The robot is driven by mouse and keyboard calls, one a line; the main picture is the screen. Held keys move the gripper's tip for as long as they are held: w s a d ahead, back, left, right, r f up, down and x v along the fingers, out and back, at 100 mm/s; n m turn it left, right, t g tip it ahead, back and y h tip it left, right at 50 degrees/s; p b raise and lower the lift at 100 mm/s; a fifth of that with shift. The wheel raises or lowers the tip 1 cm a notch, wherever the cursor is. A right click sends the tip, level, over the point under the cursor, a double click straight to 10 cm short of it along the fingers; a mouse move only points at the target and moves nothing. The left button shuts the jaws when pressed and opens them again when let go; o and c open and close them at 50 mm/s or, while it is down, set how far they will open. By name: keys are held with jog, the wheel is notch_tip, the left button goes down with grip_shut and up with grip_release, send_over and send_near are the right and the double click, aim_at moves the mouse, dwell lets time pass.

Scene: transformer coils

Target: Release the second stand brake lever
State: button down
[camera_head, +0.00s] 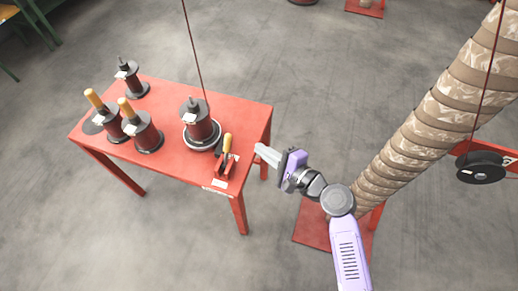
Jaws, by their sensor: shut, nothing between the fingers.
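A lever with a yellow handle (227,143) stands nearly upright on a small red and dark bracket (226,166) at the right front corner of the red table. A dark red coil (199,122) on a round base stands just left of it, with a thin cord rising from its top. My gripper (259,149) is shut and empty, to the right of the lever and apart from it, its fingers pointing left toward the lever. Which stand the lever belongs to is not legible here.
The red table (180,165) also bears a coil (130,82) at the back left and two coils with yellow handles (146,136) (95,98). A large wrapped column (430,110) and a black spool (481,168) stand at right. The grey floor around the table is mostly clear.

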aim_at(226, 151)
jog(key=b+x, duration=0.1)
jog(key=x, duration=0.6)
jog(key=shift+w+a+f, duration=0.1)
jog(key=shift+w+a, duration=0.15)
jog(key=shift+a, duration=0.05)
jog(key=shift+s+a+r+p, duration=0.5)
jog(key=shift+s+a+r, duration=0.1)
jog(key=shift+s, duration=0.2)
jog(key=shift+s+a+r, duration=0.4)
jog(key=shift+s, duration=0.25)
jog(key=shift+s, duration=0.1)
